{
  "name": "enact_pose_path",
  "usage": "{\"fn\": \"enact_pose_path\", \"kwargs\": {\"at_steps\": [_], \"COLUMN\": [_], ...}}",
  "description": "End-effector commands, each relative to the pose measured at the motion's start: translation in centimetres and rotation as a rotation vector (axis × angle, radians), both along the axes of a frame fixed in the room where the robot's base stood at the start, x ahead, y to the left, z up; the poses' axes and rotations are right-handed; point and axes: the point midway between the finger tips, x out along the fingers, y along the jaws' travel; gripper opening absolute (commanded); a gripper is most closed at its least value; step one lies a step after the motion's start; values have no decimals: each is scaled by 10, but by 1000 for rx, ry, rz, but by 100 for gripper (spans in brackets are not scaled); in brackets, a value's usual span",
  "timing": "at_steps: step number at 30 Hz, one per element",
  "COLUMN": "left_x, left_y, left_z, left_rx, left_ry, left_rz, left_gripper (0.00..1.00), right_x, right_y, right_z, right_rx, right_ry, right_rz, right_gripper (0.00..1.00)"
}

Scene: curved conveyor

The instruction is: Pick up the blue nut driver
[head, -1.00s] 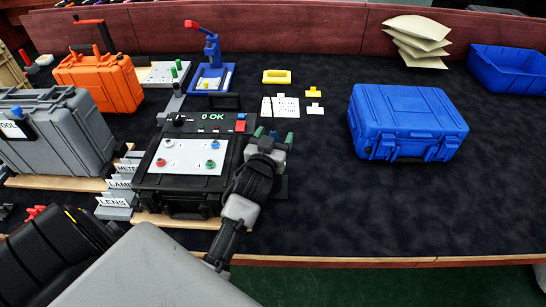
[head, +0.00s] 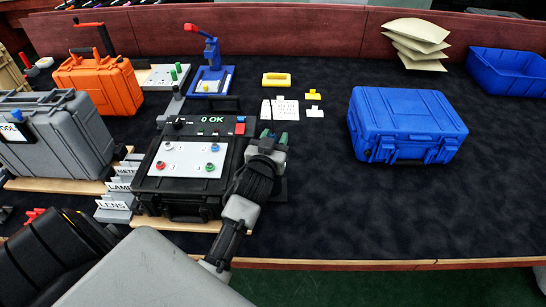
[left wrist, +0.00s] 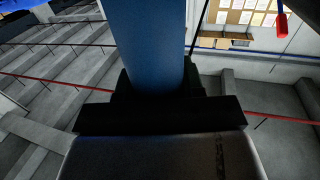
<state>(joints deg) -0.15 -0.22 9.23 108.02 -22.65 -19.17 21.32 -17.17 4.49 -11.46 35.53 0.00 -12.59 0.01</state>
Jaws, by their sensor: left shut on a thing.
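The blue nut driver (left wrist: 145,45) shows in the left wrist view as a thick blue cylinder rising from between dark jaws. My left gripper (left wrist: 155,95) is shut on it. In the head view my left gripper (head: 270,143) is beside the right edge of the black tester case (head: 180,197), above the table. Small dark teal and green tips show at the gripper's far end; I cannot tell which part is the driver there. The rest of the driver is hidden by the gripper. My right gripper is not in view.
The tester's white panel (head: 187,160) carries coloured knobs, and its display reads "0 OK". A blue case (head: 405,125) stands to the right, with a blue bin (head: 508,72) behind. A grey case (head: 55,135) and orange case (head: 98,85) stand left. The front right table is clear.

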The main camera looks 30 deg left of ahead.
Motion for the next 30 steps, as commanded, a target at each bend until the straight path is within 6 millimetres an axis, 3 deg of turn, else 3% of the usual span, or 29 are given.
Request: {"fn": "enact_pose_path", "kwargs": {"at_steps": [5,15,20,30], "left_x": [0,0,0,0], "left_y": [0,0,0,0], "left_z": [9,73,96,132], "left_rx": [1,2,2,0], "left_ry": [-4,-8,-6,-3], "left_rz": [0,0,0,-1], "left_gripper": [0,0,0,0], "right_x": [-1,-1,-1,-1], "right_y": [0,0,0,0], "right_z": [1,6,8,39], "right_rx": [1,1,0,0], "right_ry": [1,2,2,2], "right_rz": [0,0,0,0], "right_gripper": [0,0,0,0]}}
